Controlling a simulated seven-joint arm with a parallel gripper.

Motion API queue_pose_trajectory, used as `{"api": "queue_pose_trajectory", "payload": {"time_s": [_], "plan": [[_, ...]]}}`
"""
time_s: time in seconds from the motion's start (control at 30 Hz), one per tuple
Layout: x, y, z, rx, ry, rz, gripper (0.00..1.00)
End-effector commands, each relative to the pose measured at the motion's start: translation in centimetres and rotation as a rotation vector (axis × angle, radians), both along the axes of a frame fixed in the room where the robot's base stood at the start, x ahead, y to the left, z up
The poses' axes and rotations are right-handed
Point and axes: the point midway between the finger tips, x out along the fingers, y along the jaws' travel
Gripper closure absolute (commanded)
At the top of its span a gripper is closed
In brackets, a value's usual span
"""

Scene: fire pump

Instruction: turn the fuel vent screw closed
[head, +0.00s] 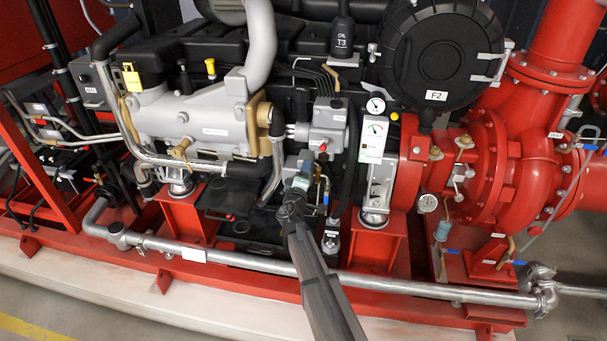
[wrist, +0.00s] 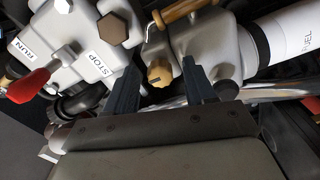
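The fuel vent screw appears to be the small tan, brass-coloured knob (wrist: 160,73) on the side of a pale grey housing (wrist: 217,50) in the wrist view. My gripper (wrist: 159,69) is open, with its two dark fingers to the left and right of the knob. Gaps show between the knob and both fingers; nothing is held. In the head view my gripper (head: 304,168) is at the engine's side, below a grey box (head: 328,122). I cannot make out the knob in the head view.
A red-tipped lever (wrist: 28,86) stands by the RUN and STOP labels at the left. A white FUEL cylinder (wrist: 290,32) is at the right, and a tan handle (wrist: 185,12) is above the knob. A silver pipe (head: 250,262) runs low across the front.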

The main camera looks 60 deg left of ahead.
Motion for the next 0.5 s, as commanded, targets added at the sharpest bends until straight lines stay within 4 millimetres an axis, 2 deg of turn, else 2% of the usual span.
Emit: {"api": "queue_pose_trajectory", "payload": {"time_s": [0.27,0.5], "plan": [[-0.1,-0.1,0.0,-0.001,-0.001,0.0,0.46],[-1.4,-1.5,0.1,-0.001,-0.001,0.0,0.46]]}}
